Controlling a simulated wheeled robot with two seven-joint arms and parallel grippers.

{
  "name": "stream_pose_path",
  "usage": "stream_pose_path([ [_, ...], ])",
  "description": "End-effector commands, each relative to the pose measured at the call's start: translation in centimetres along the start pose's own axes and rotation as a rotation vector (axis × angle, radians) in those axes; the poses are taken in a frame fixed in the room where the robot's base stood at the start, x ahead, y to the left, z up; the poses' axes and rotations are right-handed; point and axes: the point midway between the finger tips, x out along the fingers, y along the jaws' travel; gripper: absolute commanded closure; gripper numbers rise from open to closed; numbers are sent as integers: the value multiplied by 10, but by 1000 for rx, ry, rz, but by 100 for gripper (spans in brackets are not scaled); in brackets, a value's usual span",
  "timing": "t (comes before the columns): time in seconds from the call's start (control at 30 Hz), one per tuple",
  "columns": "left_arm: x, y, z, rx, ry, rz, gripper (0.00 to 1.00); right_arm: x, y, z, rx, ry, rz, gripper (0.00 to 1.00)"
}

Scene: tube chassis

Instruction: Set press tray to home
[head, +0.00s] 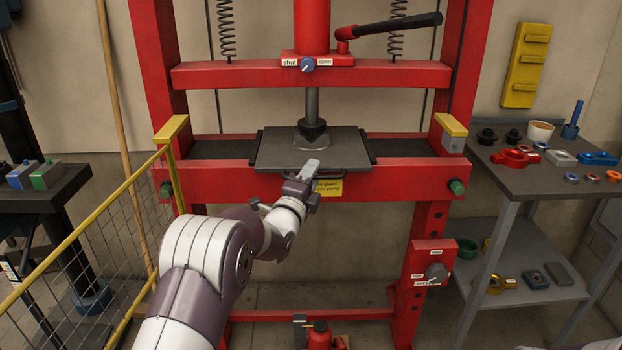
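The press tray (345,143) is a dark flat plate lying on the red press bed between two dark side rails. A dark ram tip (312,128) hangs over its middle, above a pale round patch. A dark handle bar (352,173) runs along the tray's front edge. My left gripper (309,168) is at this front edge, over the left part of the handle. Its wrist hides part of the handle, and I cannot tell whether the fingers are closed on it. My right gripper is not in view.
A yellow mesh guard (90,225) stands open at the left. A side table (545,178) with loose parts stands right. A red control box (433,262) is on the right leg.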

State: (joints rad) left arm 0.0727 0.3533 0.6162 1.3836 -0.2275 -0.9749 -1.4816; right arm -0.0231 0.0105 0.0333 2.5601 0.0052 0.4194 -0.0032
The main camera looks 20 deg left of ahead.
Motion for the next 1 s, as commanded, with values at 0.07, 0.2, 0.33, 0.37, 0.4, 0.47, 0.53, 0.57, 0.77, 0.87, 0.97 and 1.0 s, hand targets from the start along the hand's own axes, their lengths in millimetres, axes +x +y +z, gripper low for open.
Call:
stream_pose_path([
  [0.07, 1, -6, 1, 2, -2, -11, 63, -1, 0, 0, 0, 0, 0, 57],
  [0.2, 1, -3, 0, 1, -1, -6, 63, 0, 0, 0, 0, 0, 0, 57],
  [0.33, 0, -2, 0, 1, 0, -2, 63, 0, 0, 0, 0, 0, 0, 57],
  [0.37, -1, -1, 0, 0, 0, -1, 63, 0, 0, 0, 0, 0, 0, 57],
  [0.4, -3, -1, 0, 0, 0, 0, 63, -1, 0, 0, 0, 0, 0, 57],
  [0.47, -10, -1, 0, 0, 0, 2, 63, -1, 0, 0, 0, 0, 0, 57],
  [0.53, -22, -1, 0, 0, 0, 2, 63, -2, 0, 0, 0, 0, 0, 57],
  [0.57, -28, -1, 0, 0, 0, 2, 63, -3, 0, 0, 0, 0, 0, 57],
  [0.77, -79, -2, 0, 0, 0, 0, 63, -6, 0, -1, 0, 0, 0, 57],
  [0.87, -102, -2, 1, 1, -2, -1, 63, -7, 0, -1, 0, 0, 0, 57],
  [0.97, -117, -2, 1, 1, -1, -3, 63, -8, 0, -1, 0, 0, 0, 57],
  [1.0, -120, -2, 0, 1, 0, -4, 63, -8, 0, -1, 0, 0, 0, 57],
])
